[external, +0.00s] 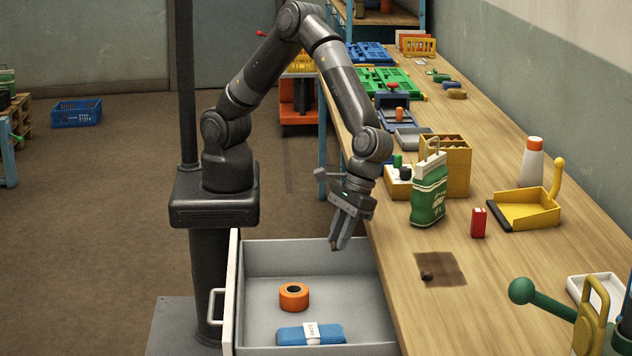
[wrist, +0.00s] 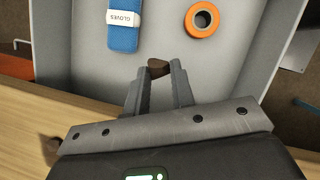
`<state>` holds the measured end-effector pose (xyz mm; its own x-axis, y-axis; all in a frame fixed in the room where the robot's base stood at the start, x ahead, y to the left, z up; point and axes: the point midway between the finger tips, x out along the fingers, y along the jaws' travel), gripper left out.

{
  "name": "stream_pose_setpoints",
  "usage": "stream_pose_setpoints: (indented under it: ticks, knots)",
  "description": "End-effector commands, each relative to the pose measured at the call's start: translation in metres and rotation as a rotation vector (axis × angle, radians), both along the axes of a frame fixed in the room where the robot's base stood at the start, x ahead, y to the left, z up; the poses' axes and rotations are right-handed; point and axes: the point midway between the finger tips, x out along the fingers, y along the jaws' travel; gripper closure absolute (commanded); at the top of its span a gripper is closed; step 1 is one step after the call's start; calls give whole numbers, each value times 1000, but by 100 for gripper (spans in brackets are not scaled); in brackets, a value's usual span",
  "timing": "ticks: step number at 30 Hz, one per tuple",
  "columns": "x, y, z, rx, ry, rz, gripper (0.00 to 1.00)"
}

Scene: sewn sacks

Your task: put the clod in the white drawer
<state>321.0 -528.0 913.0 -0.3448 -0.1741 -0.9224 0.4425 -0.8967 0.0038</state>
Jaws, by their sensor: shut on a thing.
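My gripper (external: 338,240) is shut on a small brown clod, which shows between the fingertips in the wrist view (wrist: 157,66). In the external view only a bit of brown shows at the fingertips. The gripper points down over the back right part of the white drawer (external: 234,290), near the bench edge. The drawer is pulled open. The clod is held above the drawer floor, apart from it. Another small brown lump (external: 427,276) lies on a dark brown patch (external: 447,268) on the bench.
An orange tape roll (external: 294,297) and a blue gloves bundle (external: 310,335) lie in the drawer, with bare floor around them. A green sack (external: 429,190), a red box (external: 478,222) and a yellow dustpan (external: 528,212) stand on the bench at right.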

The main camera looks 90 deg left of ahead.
Motion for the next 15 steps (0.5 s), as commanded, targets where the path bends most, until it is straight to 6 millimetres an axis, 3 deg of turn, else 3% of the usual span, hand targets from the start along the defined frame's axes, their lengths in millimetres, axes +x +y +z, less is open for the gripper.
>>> stream_pose_setpoints:
  ticks: [15]
  knots:
    - [-79,99,-62,-4,4,-975,99]
